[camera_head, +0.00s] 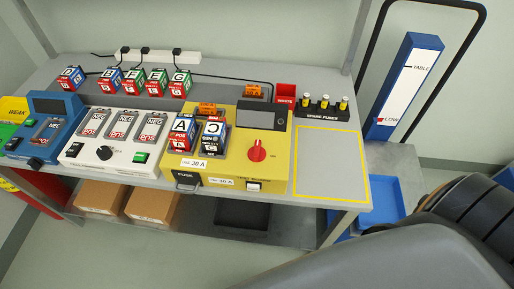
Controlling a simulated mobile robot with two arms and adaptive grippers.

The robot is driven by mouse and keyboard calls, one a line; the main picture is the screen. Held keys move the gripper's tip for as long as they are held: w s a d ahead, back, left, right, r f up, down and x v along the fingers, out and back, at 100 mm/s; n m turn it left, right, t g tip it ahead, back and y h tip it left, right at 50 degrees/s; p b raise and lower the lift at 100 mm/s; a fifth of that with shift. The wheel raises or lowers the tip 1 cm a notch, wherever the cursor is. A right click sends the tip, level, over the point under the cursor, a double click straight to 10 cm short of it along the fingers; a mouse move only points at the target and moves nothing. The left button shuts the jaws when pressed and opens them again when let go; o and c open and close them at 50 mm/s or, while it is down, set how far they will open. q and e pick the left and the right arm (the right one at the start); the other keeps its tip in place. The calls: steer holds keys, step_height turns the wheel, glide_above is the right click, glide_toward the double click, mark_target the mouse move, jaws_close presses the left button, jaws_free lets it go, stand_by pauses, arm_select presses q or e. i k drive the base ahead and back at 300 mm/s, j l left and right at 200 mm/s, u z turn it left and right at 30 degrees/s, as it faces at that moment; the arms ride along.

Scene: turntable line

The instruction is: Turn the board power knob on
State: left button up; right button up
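The yellow board (224,168) sits on the grey bench, right of centre. Its red round knob (257,150) is on the board's right part, below a dark display (262,115). A small light mark shows on the knob, but I cannot tell which setting it is at. Blocks A (182,132) and C (212,136) stand in the board's left part. The display looks dark. Neither of my grippers is in view, and nothing touches the knob.
A white charger (88,152) with a black knob (104,153) and a blue unit (54,132) stand left of the board. Spare fuses (324,106) sit behind a clear yellow-outlined area (330,165). A blue lift-height post (405,85) stands right of the bench.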

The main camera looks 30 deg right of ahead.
mark_target(256, 153)
steer(key=z, duration=0.9)
